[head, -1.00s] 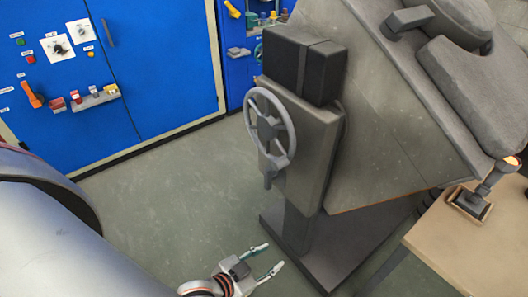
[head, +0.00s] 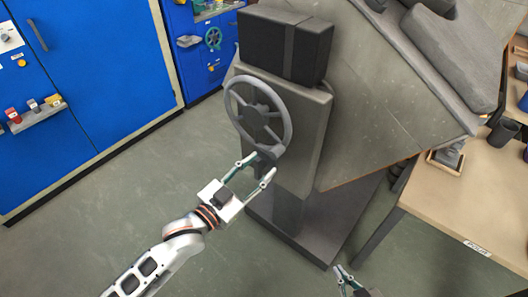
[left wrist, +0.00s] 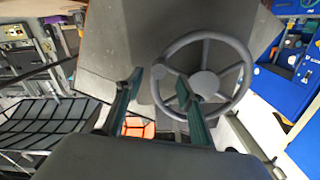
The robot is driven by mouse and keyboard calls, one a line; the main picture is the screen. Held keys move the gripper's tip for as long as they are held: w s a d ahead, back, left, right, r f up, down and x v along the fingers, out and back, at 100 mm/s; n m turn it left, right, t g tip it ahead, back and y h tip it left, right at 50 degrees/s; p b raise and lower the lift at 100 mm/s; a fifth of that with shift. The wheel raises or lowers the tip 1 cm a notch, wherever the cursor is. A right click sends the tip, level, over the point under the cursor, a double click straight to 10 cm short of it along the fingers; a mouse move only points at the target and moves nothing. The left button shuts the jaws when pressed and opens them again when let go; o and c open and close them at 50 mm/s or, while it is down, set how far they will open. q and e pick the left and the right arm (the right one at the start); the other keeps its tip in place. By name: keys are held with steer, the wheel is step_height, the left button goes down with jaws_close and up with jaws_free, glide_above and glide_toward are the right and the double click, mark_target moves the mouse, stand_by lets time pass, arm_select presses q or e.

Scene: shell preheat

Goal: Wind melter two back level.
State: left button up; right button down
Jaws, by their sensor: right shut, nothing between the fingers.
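The grey melter (head: 375,105) has a tilted body on a dark stand. The handwheel (left wrist: 235,95) also shows in the left wrist view, right of centre. My right gripper (head: 345,270) is shut and empty at the bottom, apart from the melter.
Blue cabinets (head: 95,75) line the left. The grey floor (head: 110,205) between is clear. The melter's dark base (head: 315,225) is below the wheel.

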mark_target(272, 156)
arm_select(q)
steer(key=x, duration=0.7)
steer(key=shift+d, duration=0.15)
jaws_close()
